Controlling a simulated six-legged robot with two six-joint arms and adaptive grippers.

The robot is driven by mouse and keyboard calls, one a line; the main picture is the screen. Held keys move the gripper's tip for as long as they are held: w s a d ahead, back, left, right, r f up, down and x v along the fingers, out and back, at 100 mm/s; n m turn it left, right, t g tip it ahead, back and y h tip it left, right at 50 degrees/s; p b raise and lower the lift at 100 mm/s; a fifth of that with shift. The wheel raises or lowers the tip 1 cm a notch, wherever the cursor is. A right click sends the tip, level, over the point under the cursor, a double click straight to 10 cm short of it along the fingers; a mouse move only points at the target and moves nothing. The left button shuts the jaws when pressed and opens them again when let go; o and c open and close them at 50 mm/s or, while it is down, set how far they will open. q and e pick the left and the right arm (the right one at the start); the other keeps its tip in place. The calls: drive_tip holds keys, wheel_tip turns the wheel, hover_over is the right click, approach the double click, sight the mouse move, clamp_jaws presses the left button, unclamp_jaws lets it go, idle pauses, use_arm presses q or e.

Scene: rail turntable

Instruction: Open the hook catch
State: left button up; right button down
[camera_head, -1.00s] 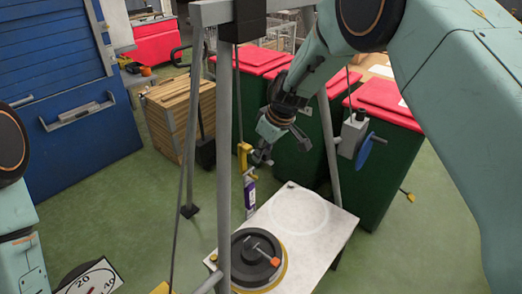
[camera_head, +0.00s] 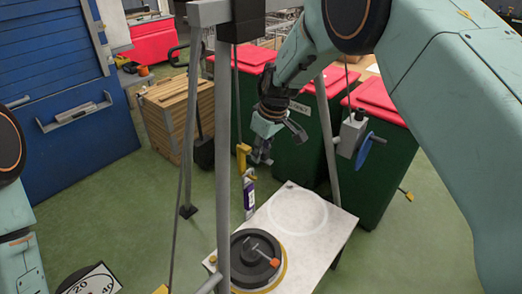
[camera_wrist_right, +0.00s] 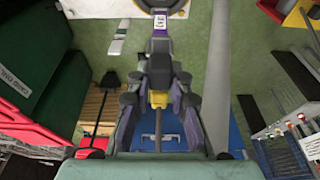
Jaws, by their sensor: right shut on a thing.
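A yellow hook (camera_head: 243,153) hangs on a dark line inside a grey frame, with a purple and white labelled piece (camera_head: 249,195) below it. My right gripper (camera_head: 261,157) is at the hook's right side, fingers pointing down. In the right wrist view my right gripper (camera_wrist_right: 159,72) is shut, with the yellow hook (camera_wrist_right: 158,100) showing between its finger links and the purple piece (camera_wrist_right: 161,22) beyond the tips. The small catch is hidden by the fingers, which appear shut on it. Only links of my left arm show at the left edge; its gripper is out of view.
The grey frame's leg (camera_head: 223,170) stands close in front. Green bins (camera_head: 386,165) with red lids and a wooden crate (camera_head: 175,115) stand behind. A blue wheel (camera_head: 365,151) is at right.

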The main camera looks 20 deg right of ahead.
drive_tip(key=c, duration=1.2)
unclamp_jaws()
drive_tip(key=shift+f, duration=0.1)
